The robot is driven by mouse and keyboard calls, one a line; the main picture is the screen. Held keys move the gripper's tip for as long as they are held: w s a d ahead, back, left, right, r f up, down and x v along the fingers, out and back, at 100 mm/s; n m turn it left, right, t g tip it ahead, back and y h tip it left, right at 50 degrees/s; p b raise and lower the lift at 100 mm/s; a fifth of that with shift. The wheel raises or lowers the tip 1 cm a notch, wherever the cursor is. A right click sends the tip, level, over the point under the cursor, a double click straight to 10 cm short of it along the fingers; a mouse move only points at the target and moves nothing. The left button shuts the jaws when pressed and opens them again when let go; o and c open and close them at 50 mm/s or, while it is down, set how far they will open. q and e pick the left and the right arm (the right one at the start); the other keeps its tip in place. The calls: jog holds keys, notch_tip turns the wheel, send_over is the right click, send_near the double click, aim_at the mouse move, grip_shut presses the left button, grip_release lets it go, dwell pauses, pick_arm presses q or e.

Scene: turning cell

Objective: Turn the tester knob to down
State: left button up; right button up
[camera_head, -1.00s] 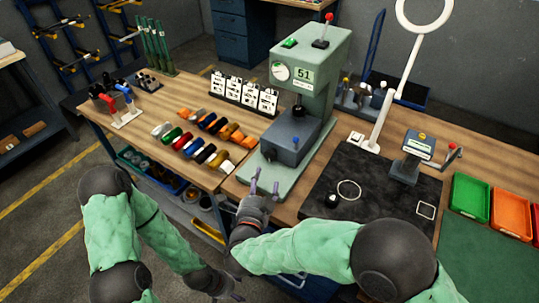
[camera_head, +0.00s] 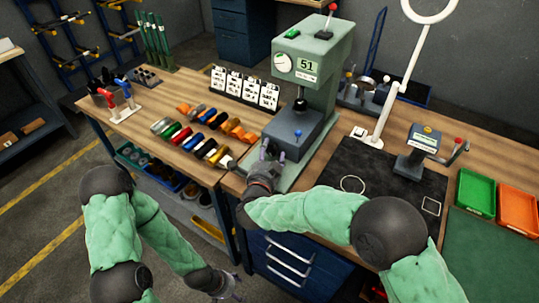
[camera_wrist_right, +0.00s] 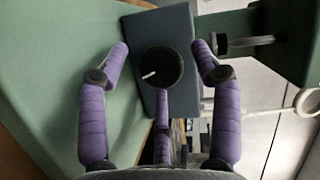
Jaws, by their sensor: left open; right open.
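The tester (camera_head: 313,68) is a green machine with a round dial and a display reading 51. A blue-grey block (camera_head: 291,136) sits on its base. In the right wrist view, a round black knob (camera_wrist_right: 160,68) with a short white mark sits on the face of the block (camera_wrist_right: 180,25); the mark points left and slightly down in that picture. My right gripper (camera_head: 273,154) is open at the block's front. Its purple fingers (camera_wrist_right: 160,64) stand on either side of the knob, with gaps. My left gripper (camera_head: 231,286) is open and empty, low beside the bench.
Several coloured cylinders (camera_head: 203,137) lie on the wooden bench left of the tester. White cards (camera_head: 247,88) stand behind them. A black mat (camera_head: 340,165) with a small device (camera_head: 414,155) lies to the right, then green (camera_head: 475,193) and orange (camera_head: 517,212) trays.

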jog(key=c, duration=1.1)
jog(key=shift+p, duration=0.4)
jog(key=shift+c, duration=0.2)
jog(key=shift+n, duration=0.3)
